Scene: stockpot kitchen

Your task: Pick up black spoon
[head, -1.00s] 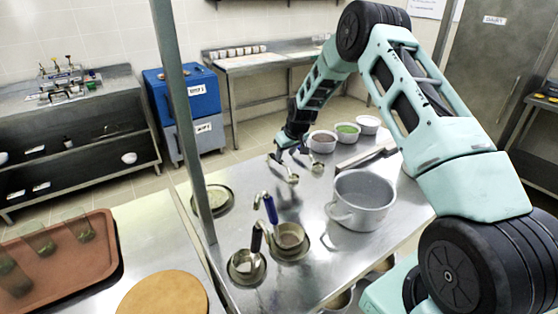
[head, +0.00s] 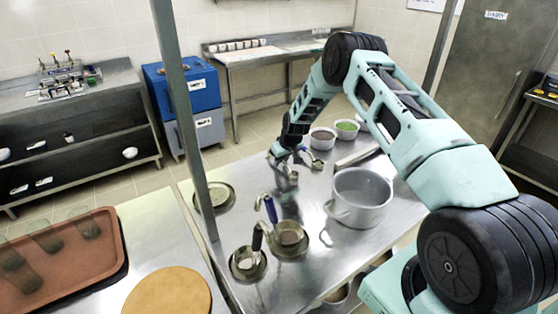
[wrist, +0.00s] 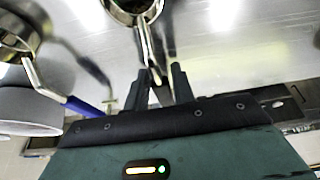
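A spoon or ladle with a round metal bowl (wrist: 130,8) and thin handle shows in the wrist view; its handle runs down between my gripper's fingers. The handle end looks dark, but it is partly hidden. My gripper (wrist: 161,82) has its two black fingers apart, one on each side of the handle, with visible gaps. In the head view the gripper is low over the far part of the steel counter, above a metal ladle bowl (head: 290,178). Another ladle with a black handle (head: 257,238) stands in the front round well.
A blue-handled ladle (wrist: 82,106) lies close left of my gripper. Another blue handle (head: 270,208) rises from a front well. A large grey pot (head: 360,198) stands right on the counter. White bowls (head: 346,131) stand behind. A metal post (head: 182,110) rises at left.

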